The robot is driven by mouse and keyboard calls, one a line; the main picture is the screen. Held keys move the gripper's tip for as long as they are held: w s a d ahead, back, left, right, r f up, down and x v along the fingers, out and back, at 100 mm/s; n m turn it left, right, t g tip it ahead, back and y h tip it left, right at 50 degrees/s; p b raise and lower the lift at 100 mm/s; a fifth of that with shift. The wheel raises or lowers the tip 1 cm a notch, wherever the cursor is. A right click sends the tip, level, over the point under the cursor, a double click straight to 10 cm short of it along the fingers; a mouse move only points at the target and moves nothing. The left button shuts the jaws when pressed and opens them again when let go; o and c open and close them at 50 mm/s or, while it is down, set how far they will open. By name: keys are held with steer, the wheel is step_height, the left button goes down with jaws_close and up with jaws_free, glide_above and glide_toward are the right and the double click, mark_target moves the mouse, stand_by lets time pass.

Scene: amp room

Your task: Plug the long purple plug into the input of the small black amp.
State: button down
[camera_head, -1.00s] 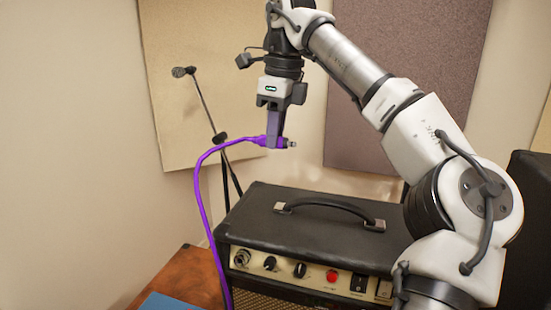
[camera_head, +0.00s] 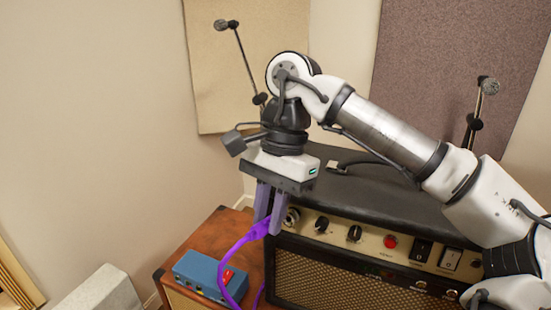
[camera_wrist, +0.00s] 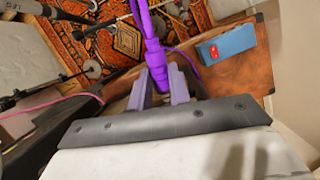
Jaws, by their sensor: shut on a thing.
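The small black amp (camera_head: 390,193) stands at centre right in the head view, with a cream control panel (camera_head: 340,231) along its upper front. Its input jack (camera_head: 292,217) is at the panel's left end. My gripper (camera_head: 270,217) points down just left of that jack, shut on the long purple plug (camera_head: 258,231). In the wrist view the plug (camera_wrist: 157,62) lies between the two fingers (camera_wrist: 161,88). Its purple cable hangs down to the left of the amp's front. The plug's metal tip is hidden, so I cannot tell whether it touches the jack.
A blue pedal (camera_head: 205,276) with a red switch sits on a wooden cabinet (camera_head: 214,237) left of the amp. The amp's carrying handle (camera_head: 352,163) is on top, behind my arm. Microphone stands (camera_head: 241,55) stand behind. The wrist view shows a patterned rug (camera_wrist: 120,40).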

mark_target(262, 231)
steer(key=s+f+n, duration=0.1)
steer(key=s+a+f+n, duration=0.1)
steer(key=s+f, duration=0.1)
steer(key=shift+s+a+f+n+g+h+b, duration=0.1)
steer(key=shift+s+f+n+g+h+b, duration=0.1)
steer(key=shift+s+n+g+h+b, duration=0.15)
steer(key=w+d+f, duration=0.1)
steer(key=w+d, duration=0.1)
steer(key=w, duration=0.4)
steer(key=shift+w+d+f, duration=0.2)
steer(key=shift+w+d, duration=0.15)
steer(key=shift+w+d+f, duration=0.1)
steer(key=shift+w+d, duration=0.15)
steer(key=shift+w, duration=0.3)
steer(key=shift+w+d+f, duration=0.1)
steer(key=shift+w+d, duration=0.1)
steer(key=shift+w, duration=0.35)
stand_by(2.0)
steer(key=c, duration=1.2)
jaws_free()
